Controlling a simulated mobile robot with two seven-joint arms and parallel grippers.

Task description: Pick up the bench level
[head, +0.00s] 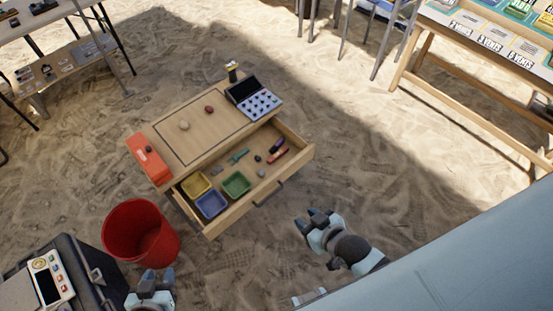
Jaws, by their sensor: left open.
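No item in the head view can be clearly told as the bench level. A small red and dark bar (278,155) lies in the right part of the open drawer (213,232). A long orange-red block (148,158) with a dark spot lies along the left end of the wooden table (165,122). My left gripper (157,273) is open at the bottom, just below the red bucket and away from the table. My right gripper (309,217) is over the sand to the right of the drawer, apart from it; its jaw gap is not clear.
The drawer also holds yellow, blue and green trays (236,184), a teal tool (238,156) and small stones. A red bucket (140,235) and a black case (85,270) stand at lower left. Open sand lies right.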

